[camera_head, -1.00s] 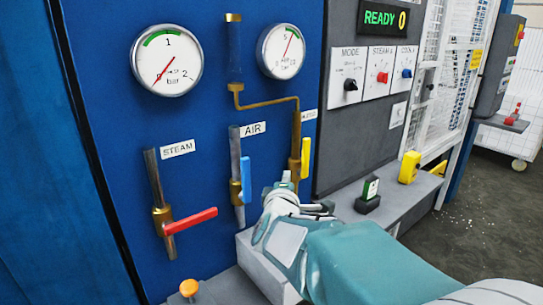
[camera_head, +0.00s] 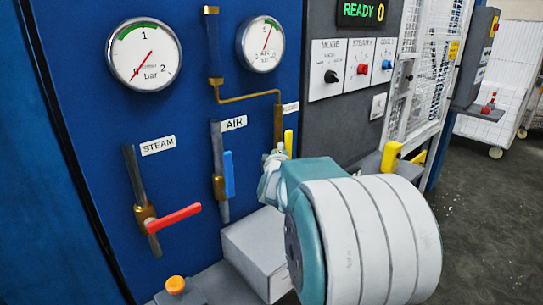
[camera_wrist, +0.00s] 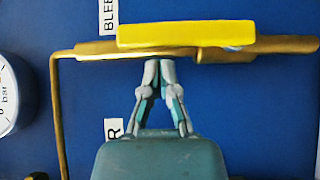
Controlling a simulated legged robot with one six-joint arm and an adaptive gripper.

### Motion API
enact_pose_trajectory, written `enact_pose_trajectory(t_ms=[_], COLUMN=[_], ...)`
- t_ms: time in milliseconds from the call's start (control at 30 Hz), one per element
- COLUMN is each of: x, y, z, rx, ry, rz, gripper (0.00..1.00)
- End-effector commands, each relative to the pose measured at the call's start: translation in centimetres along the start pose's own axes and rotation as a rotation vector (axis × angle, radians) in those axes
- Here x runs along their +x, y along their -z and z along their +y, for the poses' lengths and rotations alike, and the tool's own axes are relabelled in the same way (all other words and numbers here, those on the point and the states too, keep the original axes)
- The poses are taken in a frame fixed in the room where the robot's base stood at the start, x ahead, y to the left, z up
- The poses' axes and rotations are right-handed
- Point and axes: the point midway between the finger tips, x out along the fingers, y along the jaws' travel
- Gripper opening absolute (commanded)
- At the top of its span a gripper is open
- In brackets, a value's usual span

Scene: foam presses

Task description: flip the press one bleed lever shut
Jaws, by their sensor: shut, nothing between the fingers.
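The yellow bleed lever (camera_head: 288,142) is on the brass bleed pipe (camera_head: 278,118) at the right of the blue panel. In the wrist view the lever (camera_wrist: 185,33) lies along the brass pipe (camera_wrist: 85,49), parallel to it, beside part of the BLEED label (camera_wrist: 109,17). My gripper (camera_wrist: 159,64) is shut and empty. Its fingertips are at the pipe's near edge, just below the lever in the wrist view; I cannot tell whether they touch. In the head view my gripper (camera_head: 276,154) partly hides the valve and the lever's lower end.
A blue AIR lever (camera_head: 229,174) stands upright left of my gripper. A red STEAM lever (camera_head: 174,215) sticks out farther left. A grey box (camera_head: 255,250) is below. Grey control panel (camera_head: 335,125) and white mesh guard (camera_head: 425,60) are at right.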

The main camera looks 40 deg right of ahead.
Motion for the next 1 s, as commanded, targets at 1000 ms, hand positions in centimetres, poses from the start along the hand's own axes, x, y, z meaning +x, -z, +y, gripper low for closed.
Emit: enact_pose_trajectory(t_ms=[1000], x=[1.07], y=[-1.12], z=[0.26], rx=[0.060], ry=[0.061], rz=[-0.001], gripper=[0.00])
